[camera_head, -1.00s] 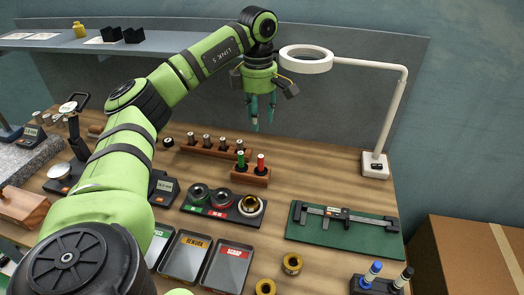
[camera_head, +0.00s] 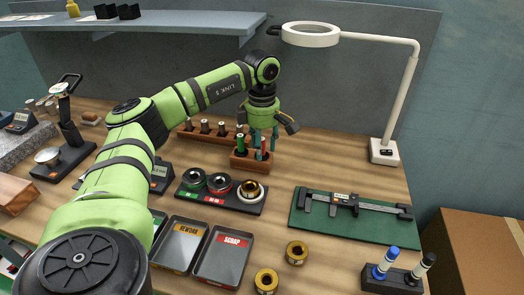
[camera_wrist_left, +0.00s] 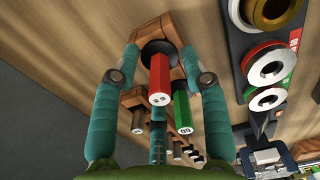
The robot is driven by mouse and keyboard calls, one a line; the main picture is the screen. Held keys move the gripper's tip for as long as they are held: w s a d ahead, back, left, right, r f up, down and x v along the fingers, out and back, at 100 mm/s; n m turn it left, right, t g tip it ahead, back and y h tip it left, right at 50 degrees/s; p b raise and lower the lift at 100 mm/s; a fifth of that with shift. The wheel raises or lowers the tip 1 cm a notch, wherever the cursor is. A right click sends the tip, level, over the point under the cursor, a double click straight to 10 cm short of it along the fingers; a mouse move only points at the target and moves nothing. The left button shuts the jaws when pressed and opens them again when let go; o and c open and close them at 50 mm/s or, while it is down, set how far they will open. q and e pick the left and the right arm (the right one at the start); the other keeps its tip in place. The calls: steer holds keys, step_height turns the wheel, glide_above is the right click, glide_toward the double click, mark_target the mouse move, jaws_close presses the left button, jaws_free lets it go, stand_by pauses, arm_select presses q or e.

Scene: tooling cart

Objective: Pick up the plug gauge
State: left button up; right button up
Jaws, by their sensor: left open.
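A plug gauge with a red handle (camera_head: 264,145) and one with a green handle (camera_head: 240,143) stand in a small wooden block (camera_head: 240,163). The task does not say which one is meant. My left gripper (camera_head: 262,150) is open and points down over the block, with its fingers around the red handle. In the left wrist view, the red handle (camera_wrist_left: 159,78) is between my teal fingers, with a visible gap on each side. The green handle (camera_wrist_left: 183,112) is beside it, close to one finger. Fingers partly hide the red gauge in the head view.
A longer wooden rack with several metal-topped gauges (camera_head: 205,126) stands close behind. Ring gauges on a black tray (camera_head: 232,201) lie in front. A caliper (camera_head: 353,203) rests on a green mat (camera_head: 315,226). A ring lamp (camera_head: 310,35) overhangs the right side.

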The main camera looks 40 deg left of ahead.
mark_target(263, 138)
arm_select(q)
steer(key=shift+f, duration=0.45)
steer(key=shift+c, duration=0.4)
steer(key=c, duration=0.8)
jaws_close()
steer(key=shift+r, duration=0.15)
step_height(263, 138, up, 4)
steer(key=shift+w+r+b, duration=0.1)
steer(key=shift+b, duration=0.4)
steer(key=s+d+r+p, duration=0.1)
steer(key=d+r+p, duration=0.3)
steer(key=d+r, duration=0.7)
steer(key=shift+s+d, duration=0.25)
steer(key=shift+s, duration=0.05)
